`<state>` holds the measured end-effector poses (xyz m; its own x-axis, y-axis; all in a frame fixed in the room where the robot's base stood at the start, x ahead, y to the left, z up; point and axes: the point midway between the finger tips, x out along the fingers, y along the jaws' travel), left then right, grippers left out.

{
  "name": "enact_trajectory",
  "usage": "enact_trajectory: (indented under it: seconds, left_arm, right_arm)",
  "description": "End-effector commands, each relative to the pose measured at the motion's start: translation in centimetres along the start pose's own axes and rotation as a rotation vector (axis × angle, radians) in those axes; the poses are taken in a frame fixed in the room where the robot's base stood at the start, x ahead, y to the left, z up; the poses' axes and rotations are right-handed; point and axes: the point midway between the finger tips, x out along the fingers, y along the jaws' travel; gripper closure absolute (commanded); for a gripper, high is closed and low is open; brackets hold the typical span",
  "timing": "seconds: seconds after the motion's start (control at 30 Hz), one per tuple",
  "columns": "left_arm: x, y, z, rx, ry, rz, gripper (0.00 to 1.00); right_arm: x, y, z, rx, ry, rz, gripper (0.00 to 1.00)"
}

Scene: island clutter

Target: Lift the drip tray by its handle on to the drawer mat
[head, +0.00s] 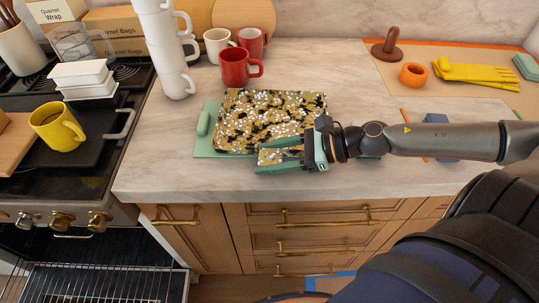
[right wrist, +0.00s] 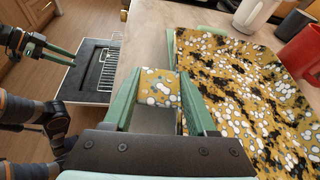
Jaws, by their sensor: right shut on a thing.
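My right gripper (head: 283,157) is shut on a small yellow, black and white patterned piece (right wrist: 160,86) at the counter's front. A larger slab or folded cloth (head: 268,120) in the same pattern lies just behind; I cannot tell whether they are joined. It lies on a pale green flat piece (head: 204,144) with a rounded green bar at its left. A dark flat tray (head: 92,140) with a metal handle (head: 122,124) lies on the stove. I cannot tell for certain which piece is the drip tray or the drawer mat. My left gripper (right wrist: 57,52) looks open and empty in the right wrist view.
Red mugs (head: 240,68) and a stack of white cups (head: 166,45) stand behind the slab. A yellow mug (head: 57,126) stands on the stove side. A tan mat (head: 440,90) with yellow gloves (head: 475,74) lies at the back right. Wooden drawers (head: 320,215) are below the counter.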

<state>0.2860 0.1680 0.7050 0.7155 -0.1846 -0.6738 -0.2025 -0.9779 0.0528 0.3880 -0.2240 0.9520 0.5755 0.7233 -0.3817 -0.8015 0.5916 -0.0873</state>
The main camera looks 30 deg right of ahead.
Motion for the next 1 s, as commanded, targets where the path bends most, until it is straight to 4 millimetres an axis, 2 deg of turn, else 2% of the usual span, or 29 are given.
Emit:
enact_trajectory:
  seconds: [0.07,0.1,0.37,0.77,1.0]
  left_arm:
    - [0.0,0.0,0.01,0.0,0.0,0.0,0.5]
    - [0.0,0.01,0.01,0.0,0.0,0.0,0.5]
    - [0.0,0.01,0.01,0.0,0.0,0.0,0.5]
    - [-0.02,0.01,-0.01,0.0,0.0,0.0,0.5]
    - [-0.75,0.07,-0.8,0.0,0.0,0.0,0.5]
  right_arm:
    - [0.01,0.03,-0.06,0.001,0.0,0.0,1.0]
    - [0.01,0.03,-0.07,0.001,0.001,0.0,0.38]
    - [0.01,0.05,-0.09,0.002,0.001,0.001,0.09]
    - [-0.02,0.07,-0.13,0.005,0.002,0.001,0.08]
    - [-0.79,0.14,0.09,0.009,0.002,0.004,0.08]
